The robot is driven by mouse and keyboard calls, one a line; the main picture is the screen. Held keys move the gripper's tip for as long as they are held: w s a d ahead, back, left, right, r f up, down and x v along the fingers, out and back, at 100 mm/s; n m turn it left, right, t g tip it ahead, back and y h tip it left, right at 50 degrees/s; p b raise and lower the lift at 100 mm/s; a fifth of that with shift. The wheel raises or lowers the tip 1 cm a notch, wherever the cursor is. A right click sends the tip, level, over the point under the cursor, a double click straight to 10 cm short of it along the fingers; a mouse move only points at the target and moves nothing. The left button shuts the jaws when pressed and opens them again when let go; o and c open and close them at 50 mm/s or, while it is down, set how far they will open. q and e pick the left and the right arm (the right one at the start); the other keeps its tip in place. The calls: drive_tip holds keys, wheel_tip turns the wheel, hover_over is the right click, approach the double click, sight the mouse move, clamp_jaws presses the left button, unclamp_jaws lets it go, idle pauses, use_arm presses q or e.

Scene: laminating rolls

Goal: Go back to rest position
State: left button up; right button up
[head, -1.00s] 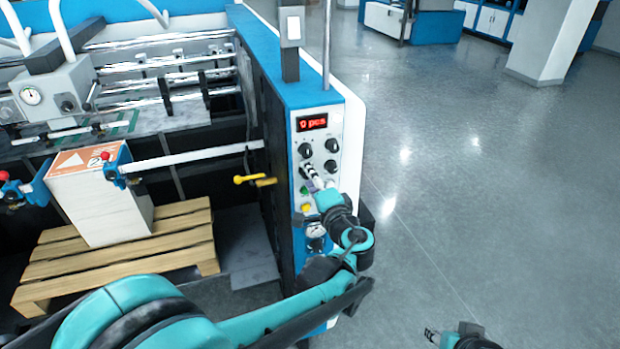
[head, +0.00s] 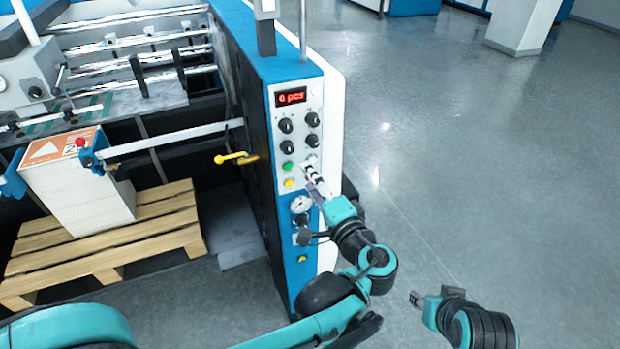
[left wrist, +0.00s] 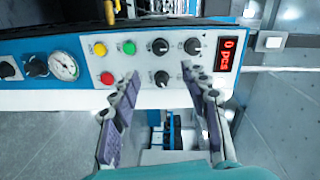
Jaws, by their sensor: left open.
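My left gripper (head: 312,180) is in front of the machine's control panel (head: 299,132), close to its lower knobs and buttons. In the left wrist view its two fingers (left wrist: 163,100) are spread apart with nothing between them, and the panel's knobs and buttons lie beyond the tips. I cannot tell whether a finger touches the panel. My right gripper (head: 418,299) is low at the bottom right of the head view, over the floor and small in the picture, so its jaws cannot be made out.
The laminating machine has a red display (head: 291,97), a gauge (head: 301,204) and a yellow lever (head: 236,158) sticking out from its side. A stack of sheets (head: 80,190) stands on a wooden pallet (head: 110,242) at the left. The grey floor (head: 450,160) on the right is clear.

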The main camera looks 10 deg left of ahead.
use_arm(q)
drive_tip(key=s+a+f+n+g+h+b, duration=0.1)
drive_tip(key=s+a+f+g+b, duration=0.2)
drive_tip(key=a+f, duration=0.3)
drive_tip(key=s+a+f+n+g+h+b, duration=0.2)
drive_tip(key=a+f+b, duration=0.1)
drive_tip(key=f, duration=0.5)
drive_tip(key=s+d+f+n+g+h+b, duration=0.1)
drive_tip(key=s+f+n+h+b, duration=0.4)
drive_tip(key=s+f, duration=0.5)
wheel_tip(320, 180, down, 2)
drive_tip(key=shift+s+d+f+n+g+h+b, duration=0.35)
drive_tip(key=shift+h+b, duration=0.3)
drive_tip(key=shift+h, duration=0.45)
drive_tip(key=shift+w+r, duration=0.1)
